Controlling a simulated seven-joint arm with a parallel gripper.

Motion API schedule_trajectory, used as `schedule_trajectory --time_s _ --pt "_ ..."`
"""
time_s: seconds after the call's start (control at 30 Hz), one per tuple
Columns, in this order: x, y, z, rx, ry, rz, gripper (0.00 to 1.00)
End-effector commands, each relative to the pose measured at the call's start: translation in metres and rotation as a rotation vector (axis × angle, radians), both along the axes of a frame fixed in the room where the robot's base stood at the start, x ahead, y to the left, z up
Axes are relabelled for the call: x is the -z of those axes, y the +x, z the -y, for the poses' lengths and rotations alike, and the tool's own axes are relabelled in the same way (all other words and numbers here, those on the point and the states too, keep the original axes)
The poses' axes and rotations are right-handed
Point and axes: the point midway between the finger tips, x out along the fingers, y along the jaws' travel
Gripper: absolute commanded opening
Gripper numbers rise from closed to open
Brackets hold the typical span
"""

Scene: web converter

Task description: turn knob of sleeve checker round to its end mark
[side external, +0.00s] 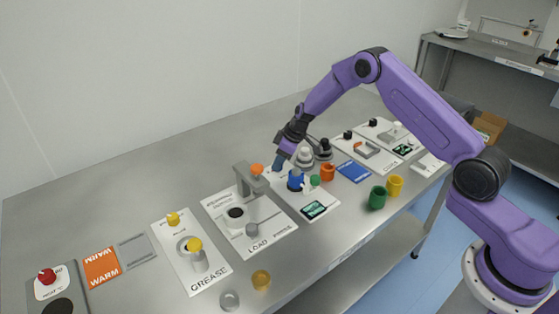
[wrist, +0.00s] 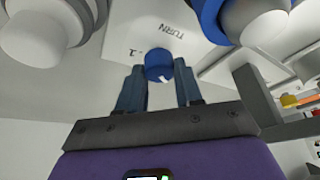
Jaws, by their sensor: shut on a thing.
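The blue knob (wrist: 158,66) shows in the wrist view between my two fingertips, with a small white mark on its lower edge. My gripper (wrist: 159,82) is shut on it, one finger on each side. The knob sits on a white panel (wrist: 140,30) printed "TURN" beside another small mark. In the side view my gripper (side external: 278,166) points down at the back of the white board (side external: 290,194) and hides the knob there. Whether the knob's mark lines up with an end mark, I cannot tell.
A larger blue part (side external: 295,180), a green button (side external: 315,181) and a small screen (side external: 314,210) are on the same board.

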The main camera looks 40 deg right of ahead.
Motion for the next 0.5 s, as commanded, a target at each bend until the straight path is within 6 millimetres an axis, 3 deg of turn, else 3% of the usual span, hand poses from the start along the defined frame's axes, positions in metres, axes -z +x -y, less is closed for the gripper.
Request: schedule_trajectory --time_s 0.5 --pt "-0.0002 -0.0016 -0.0031 0.384 -0.001 0.0 0.04"
